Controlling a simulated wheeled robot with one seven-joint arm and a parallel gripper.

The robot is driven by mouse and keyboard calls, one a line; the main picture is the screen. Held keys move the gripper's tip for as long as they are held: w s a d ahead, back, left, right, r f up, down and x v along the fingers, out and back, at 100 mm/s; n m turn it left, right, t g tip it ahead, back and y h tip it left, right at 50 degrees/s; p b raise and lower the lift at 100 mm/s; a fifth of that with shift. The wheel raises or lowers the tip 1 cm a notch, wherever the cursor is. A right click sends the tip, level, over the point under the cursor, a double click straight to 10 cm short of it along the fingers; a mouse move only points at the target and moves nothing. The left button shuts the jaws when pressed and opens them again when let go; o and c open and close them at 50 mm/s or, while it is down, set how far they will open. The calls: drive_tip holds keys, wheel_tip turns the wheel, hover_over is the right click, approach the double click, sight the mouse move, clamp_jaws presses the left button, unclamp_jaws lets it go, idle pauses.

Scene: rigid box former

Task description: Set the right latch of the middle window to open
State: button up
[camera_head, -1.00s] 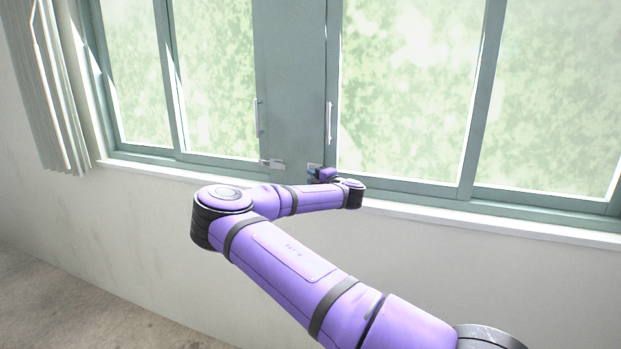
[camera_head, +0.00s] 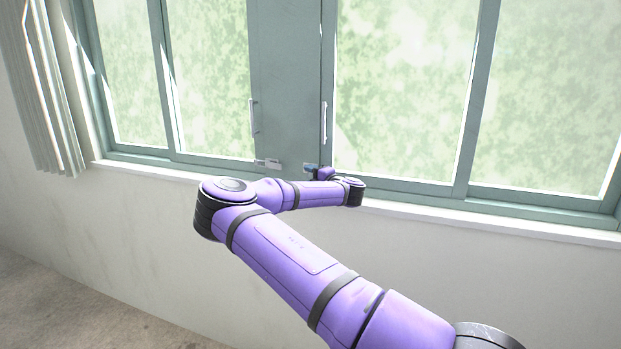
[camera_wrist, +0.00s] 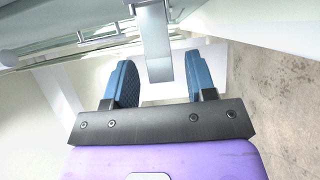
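The right latch (camera_head: 308,166) is a small metal piece low on the window frame, right of the wide green post, mostly hidden by my gripper. In the wrist view, a flat grey metal lever (camera_wrist: 157,45), which looks like this latch, hangs down between my fingers with a gap on both sides. My gripper (camera_wrist: 160,82) is open, its two blue fingers on either side of the lever. In the head view my gripper (camera_head: 313,171) is small and at the latch. The left latch (camera_head: 267,163) sits at the post's lower left.
White upright handles (camera_head: 253,116) and (camera_head: 324,122) flank the post above the latches. A white sill (camera_head: 430,214) runs below the window frame, close under my wrist. A grey curtain (camera_head: 45,110) hangs at far left. The floor at lower left is clear.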

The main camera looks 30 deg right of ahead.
drive_tip(key=s+d, duration=0.1)
drive_tip(key=s, duration=0.9)
drive_tip(key=shift+s+d, duration=0.35)
drive_tip(key=shift+d, duration=0.05)
